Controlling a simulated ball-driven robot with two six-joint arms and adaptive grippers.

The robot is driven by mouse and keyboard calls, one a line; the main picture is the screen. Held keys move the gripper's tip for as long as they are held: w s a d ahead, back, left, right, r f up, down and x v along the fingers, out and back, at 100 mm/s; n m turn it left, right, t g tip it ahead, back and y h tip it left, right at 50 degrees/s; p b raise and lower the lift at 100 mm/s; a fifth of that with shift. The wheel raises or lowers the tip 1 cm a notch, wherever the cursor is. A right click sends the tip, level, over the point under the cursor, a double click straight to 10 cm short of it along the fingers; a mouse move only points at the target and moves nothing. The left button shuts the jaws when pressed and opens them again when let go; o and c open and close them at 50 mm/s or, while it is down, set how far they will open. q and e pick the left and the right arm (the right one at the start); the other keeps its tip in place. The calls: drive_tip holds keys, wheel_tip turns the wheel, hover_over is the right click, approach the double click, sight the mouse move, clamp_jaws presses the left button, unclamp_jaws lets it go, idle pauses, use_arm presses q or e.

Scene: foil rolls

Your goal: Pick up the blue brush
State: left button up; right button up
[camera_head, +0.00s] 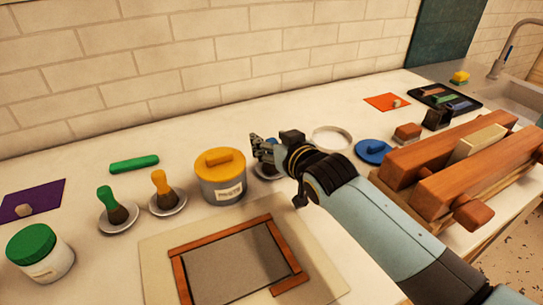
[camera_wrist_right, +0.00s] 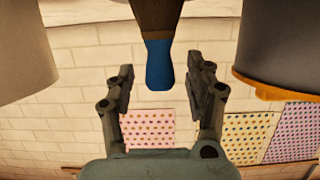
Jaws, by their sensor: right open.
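In the right wrist view, which shows the scene upside down, the blue brush (camera_wrist_right: 158,65) has a blue handle and a dark head. Its handle end lies between the two fingers of my right gripper (camera_wrist_right: 160,82), with gaps on both sides. The gripper is open and holds nothing. In the head view my right gripper (camera_head: 262,148) is just right of the yellow-lidded pot (camera_head: 229,190). It is over a saucer (camera_head: 262,175) and hides the blue brush there. My left gripper is in neither view.
A green brush (camera_head: 105,196) and a yellow brush (camera_head: 160,182) stand on saucers to the left. A wooden frame (camera_head: 181,281) lies in front. The yellow-lidded pot stands close beside my gripper.

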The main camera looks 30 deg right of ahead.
clamp_jaws()
idle(0.3)
drive_tip(key=shift+r, duration=0.55)
drive_tip(key=r, duration=0.3)
drive_tip(key=shift+s+d+r, duration=0.25)
drive_tip(key=shift+s+d, duration=0.05)
drive_tip(key=shift+d, duration=0.1)
drive_tip(key=s+d+r, duration=0.6)
drive_tip(key=d, duration=0.3)
drive_tip(key=shift+r+b, duration=0.25)
drive_tip(key=shift+b, duration=0.05)
